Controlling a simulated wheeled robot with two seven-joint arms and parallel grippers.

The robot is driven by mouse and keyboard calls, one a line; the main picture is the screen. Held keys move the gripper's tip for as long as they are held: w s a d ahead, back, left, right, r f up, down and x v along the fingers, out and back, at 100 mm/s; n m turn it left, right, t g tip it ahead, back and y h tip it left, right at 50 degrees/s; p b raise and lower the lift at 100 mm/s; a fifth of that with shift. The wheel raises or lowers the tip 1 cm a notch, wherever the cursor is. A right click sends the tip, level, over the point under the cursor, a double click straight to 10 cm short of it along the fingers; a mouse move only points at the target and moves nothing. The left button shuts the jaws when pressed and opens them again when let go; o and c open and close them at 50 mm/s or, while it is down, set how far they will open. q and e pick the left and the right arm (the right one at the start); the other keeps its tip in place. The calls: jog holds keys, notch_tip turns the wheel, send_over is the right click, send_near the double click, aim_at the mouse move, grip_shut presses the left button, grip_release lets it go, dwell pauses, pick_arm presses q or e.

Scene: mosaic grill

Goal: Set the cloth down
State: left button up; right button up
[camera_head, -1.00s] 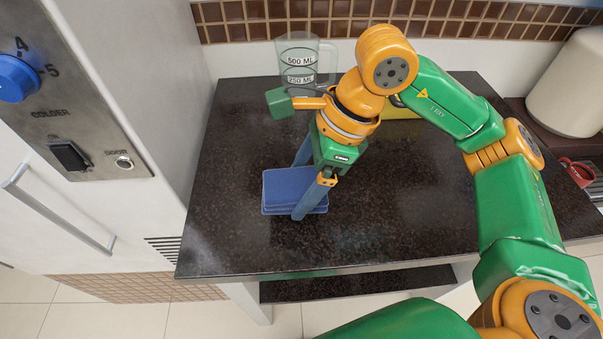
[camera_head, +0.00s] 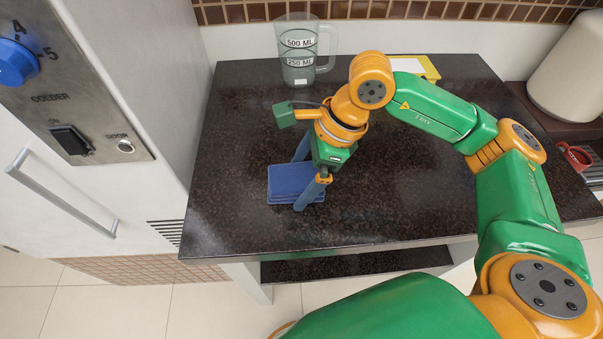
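The blue folded cloth (camera_head: 283,181) lies flat, seemingly on the dark speckled countertop (camera_head: 390,200), left of its middle. My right gripper (camera_head: 298,185) points down over it with its two blue fingers spread wide. One finger is at the cloth's near edge and the other at its far edge. I cannot tell whether the fingers press on the cloth or stand just clear of it. My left gripper is not in view.
A clear measuring jug (camera_head: 297,58) stands at the back left of the counter. A yellow-edged item (camera_head: 428,72) lies behind my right arm. A steel-panelled appliance (camera_head: 110,130) borders the left side. A red mug (camera_head: 574,157) is at the far right.

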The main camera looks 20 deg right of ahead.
jog(key=shift+r+p, duration=0.3)
jog(key=v, duration=1.2)
jog(key=shift+s+f, duration=0.1)
jog(key=shift+f, duration=0.05)
